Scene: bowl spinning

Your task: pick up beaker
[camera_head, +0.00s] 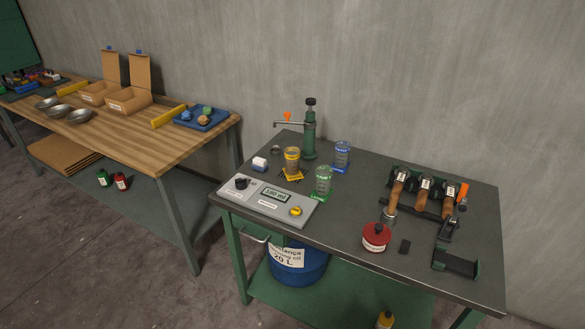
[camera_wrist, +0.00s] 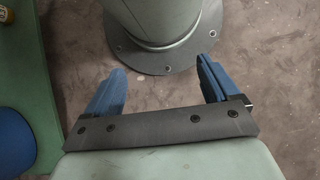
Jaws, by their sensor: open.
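Three clear beaker-like cups stand upright on the dark table top in the head view. One has yellow markings (camera_head: 292,160) and sits on a yellow base. One has green markings (camera_head: 323,180) and stands in front, near the grey panel. One has blue markings (camera_head: 342,154) and stands further back and to the right. My gripper (camera_wrist: 162,66) shows only in the wrist view, with its two blue fingers wide apart and nothing between them. It points down over the floor, away from the cups.
A grey panel with a display (camera_head: 270,200) lies at the table's front left. A green hand pump (camera_head: 309,130) stands behind the cups. A red can (camera_head: 376,237) and a tool rack (camera_head: 428,188) are to the right. A blue drum (camera_head: 297,264) is below.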

